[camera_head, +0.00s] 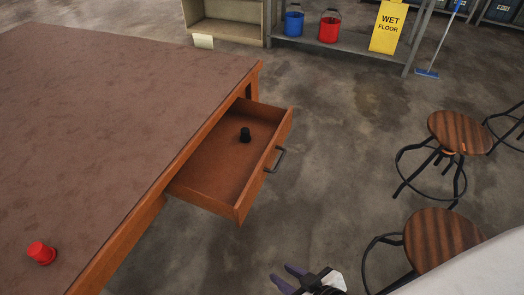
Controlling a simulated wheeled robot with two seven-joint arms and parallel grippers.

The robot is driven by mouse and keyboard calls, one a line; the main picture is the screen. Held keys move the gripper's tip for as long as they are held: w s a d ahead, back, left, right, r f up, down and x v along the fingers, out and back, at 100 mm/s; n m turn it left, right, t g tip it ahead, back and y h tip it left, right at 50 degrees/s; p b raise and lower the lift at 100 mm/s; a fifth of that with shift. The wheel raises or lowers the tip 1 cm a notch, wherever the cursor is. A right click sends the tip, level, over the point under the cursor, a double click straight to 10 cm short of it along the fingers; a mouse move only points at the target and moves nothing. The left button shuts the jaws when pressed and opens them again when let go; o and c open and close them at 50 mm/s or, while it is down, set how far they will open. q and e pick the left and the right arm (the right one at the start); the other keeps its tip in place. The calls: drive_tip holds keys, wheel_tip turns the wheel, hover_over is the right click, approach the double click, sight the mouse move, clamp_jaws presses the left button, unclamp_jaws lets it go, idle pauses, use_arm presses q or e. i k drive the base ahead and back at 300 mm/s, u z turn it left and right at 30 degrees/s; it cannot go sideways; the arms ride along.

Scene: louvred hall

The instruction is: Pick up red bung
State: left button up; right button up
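The red bung (41,253) is on the brown table top (110,100), near its front edge at the lower left of the head view. It looks upright or slightly tilted. A black bung-like object (245,135) is inside the open drawer (200,185) of the table. My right gripper (282,277) is at the bottom edge of the view, over the floor, well to the right of the red bung. Its two fingers are apart with nothing between them. My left gripper is not in view.
The drawer sticks out from the table, its handle (275,159) facing right. A shelf with a blue bucket (293,22), a red bucket (329,29) and a yellow wet-floor sign (388,27) is at the back. Floor between is clear.

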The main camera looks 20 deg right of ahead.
sight(44, 254)
drive_tip(key=u, duration=3.55)
drive_tip(key=k, duration=0.55)
drive_tip(key=z, duration=1.4)
